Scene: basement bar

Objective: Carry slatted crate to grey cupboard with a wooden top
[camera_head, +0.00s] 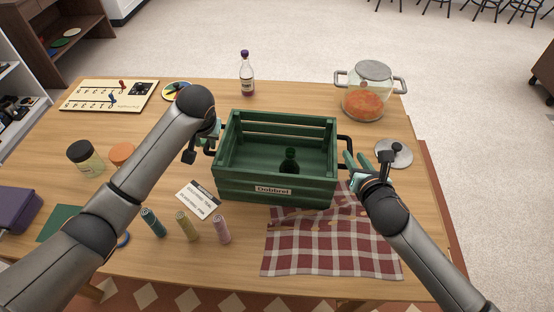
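The green slatted crate (275,189) stands on the wooden table in the middle of the head view, partly over a checked cloth. A small dark green bottle (289,161) stands inside it. Black handles stick out at its left and right ends. My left gripper (208,140) is at the left handle, mostly hidden by my arm. My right gripper (354,168) is beside the right handle, its teal fingers near it. Whether either gripper grips a handle cannot be made out. No grey cupboard with a wooden top can be made out.
The table (310,98) also holds a glass pot (364,104), a lid (394,153), a bottle (247,76), a jar (84,158), a card (198,199) and several small rolls. The checked cloth (335,250) lies in front of the crate. Open floor lies beyond the table.

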